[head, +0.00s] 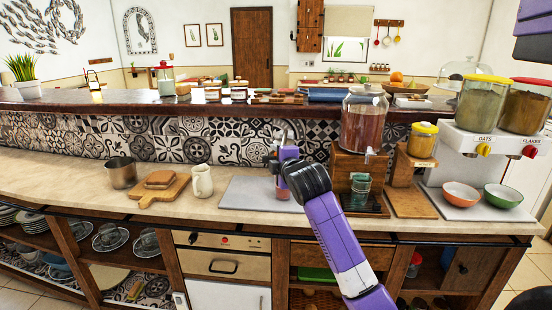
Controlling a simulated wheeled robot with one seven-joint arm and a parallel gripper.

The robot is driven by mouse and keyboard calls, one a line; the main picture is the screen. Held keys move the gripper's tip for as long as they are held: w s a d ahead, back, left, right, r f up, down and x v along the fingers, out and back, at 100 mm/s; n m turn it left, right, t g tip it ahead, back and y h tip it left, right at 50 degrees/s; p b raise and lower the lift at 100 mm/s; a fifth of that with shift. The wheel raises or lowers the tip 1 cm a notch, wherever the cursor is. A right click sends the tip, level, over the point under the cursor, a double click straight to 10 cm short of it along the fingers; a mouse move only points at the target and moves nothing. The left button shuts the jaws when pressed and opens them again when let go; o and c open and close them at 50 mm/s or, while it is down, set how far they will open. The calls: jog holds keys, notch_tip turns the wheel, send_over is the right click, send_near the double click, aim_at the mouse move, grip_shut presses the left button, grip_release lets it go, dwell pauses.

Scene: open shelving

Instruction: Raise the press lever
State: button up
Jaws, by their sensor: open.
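I cannot clearly pick out the press lever in the head view. A small pinkish object (283,191) stands on a grey slab (240,193) on the counter, and my arm hides much of it; I cannot tell if it belongs to the press. My purple and black gripper (272,163) is above the right part of the slab, close over this object. It is open. I cannot tell whether its fingers touch anything.
Left on the counter (100,190) are a metal pot (122,172), a cutting board (148,193) with bread and a cream mug (202,180). Right are a drink dispenser (362,125), a yellow-lidded jar (422,141) and orange (461,195) and green (503,196) bowls below cereal dispensers.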

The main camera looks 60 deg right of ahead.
grip_shut()
jog(key=shift+f, duration=0.2)
dwell(1.1)
